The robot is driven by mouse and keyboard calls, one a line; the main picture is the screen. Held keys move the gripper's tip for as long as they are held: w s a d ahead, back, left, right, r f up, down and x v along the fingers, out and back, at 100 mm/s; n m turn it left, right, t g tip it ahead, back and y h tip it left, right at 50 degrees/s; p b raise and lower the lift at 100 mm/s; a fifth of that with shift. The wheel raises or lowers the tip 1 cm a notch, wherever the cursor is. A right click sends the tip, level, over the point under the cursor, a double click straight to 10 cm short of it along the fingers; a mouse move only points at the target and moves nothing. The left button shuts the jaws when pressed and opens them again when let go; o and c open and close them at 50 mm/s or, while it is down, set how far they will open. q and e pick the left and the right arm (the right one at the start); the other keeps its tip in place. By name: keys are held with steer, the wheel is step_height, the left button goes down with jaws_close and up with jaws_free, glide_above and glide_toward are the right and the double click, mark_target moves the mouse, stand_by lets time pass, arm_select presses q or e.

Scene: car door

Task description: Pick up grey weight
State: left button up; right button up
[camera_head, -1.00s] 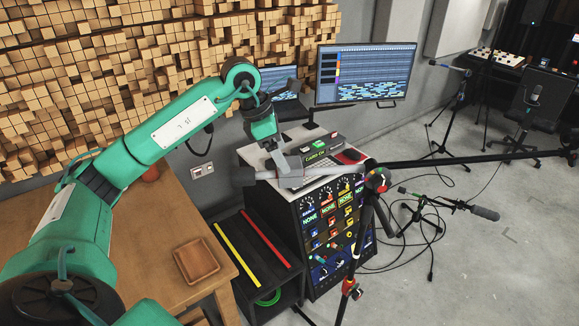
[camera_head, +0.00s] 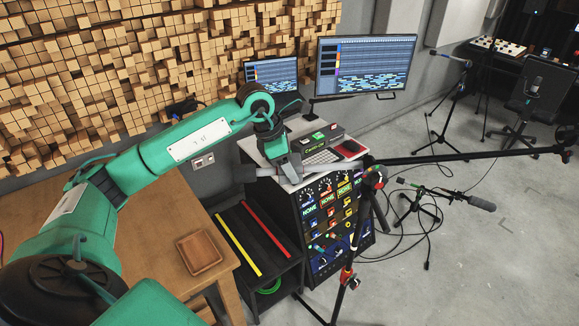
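The grey weight (camera_head: 244,173) is a short grey cylinder at the left end of a microphone stand's boom (camera_head: 330,165), beside the front left edge of the rack's top. My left gripper (camera_head: 287,170) points down over the boom, just right of the weight. Its grey fingers overlap the boom in the picture. I cannot tell whether they touch it or how far apart they are. My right gripper is not in view.
The rack (camera_head: 333,225) bears a keyboard (camera_head: 322,157) and a red mouse pad (camera_head: 349,147). A monitor (camera_head: 365,65) stands behind it. A wooden table (camera_head: 150,250) holds a brown tray (camera_head: 199,252). The stand's pole rises before the rack.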

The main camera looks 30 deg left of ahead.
arm_select(q)
steer(key=shift+r, duration=0.1)
steer(key=c, duration=0.9)
steer(key=shift+w+r+b, duration=0.1)
steer(key=shift+r+b, duration=0.25)
steer(key=shift+r, duration=0.35)
steer(key=shift+r+p, duration=0.45)
steer(key=shift+r, duration=12.35)
